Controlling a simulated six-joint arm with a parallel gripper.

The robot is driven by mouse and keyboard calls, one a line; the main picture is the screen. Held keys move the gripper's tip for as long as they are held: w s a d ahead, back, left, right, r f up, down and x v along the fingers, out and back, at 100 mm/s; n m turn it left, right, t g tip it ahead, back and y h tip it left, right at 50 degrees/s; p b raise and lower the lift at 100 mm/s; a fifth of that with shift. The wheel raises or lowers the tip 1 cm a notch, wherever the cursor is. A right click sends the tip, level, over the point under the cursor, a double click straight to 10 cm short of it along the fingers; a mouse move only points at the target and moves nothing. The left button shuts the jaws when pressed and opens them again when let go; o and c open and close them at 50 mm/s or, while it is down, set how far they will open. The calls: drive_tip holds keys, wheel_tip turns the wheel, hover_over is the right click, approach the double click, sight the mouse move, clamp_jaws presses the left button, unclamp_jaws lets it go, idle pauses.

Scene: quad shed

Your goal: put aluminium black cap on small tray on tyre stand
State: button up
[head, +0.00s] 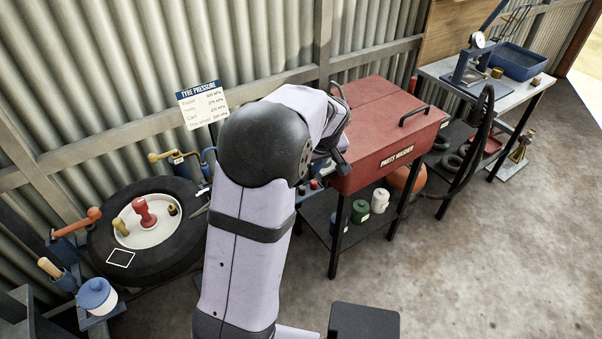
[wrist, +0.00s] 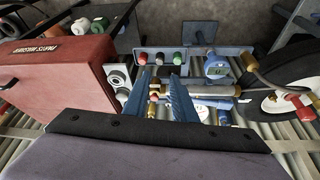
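My gripper (wrist: 158,88) is open, its two blue fingers apart over a shelf of small parts in the wrist view. In the head view my arm hides it. A blue-grey rack (wrist: 199,62) ahead of the fingers holds several small caps, including a red one (wrist: 143,58) and a green one (wrist: 177,58). I cannot tell which cap is the aluminium black one. The tyre (head: 165,262) lies on its stand at left in the head view.
A red parts washer (head: 385,140) stands right of my arm, also at left in the wrist view (wrist: 65,75). A blue gauge (wrist: 216,66) and brass fitting (wrist: 188,88) lie near the fingers. A red knob (head: 145,212) stands on the wheel hub.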

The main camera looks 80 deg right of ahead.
drive_tip(key=w+a+f+n+y, duration=0.25)
drive_tip(key=w+a+n, duration=0.25)
drive_tip(key=w+a, duration=1.9)
drive_tip(key=w+a+n+g+y, duration=0.1)
drive_tip(key=w+a+n+y, duration=0.2)
drive_tip(key=a, duration=0.9)
drive_tip(key=s+a+f+n+g+h, duration=0.1)
drive_tip(key=s+a+f+n, duration=0.1)
drive_tip(key=a, duration=1.1)
drive_tip(key=shift+s+a+n+g+h, duration=0.35)
drive_tip(key=shift+s+n, duration=0.25)
drive_tip(key=shift+s, duration=0.55)
drive_tip(key=shift+f, duration=0.1)
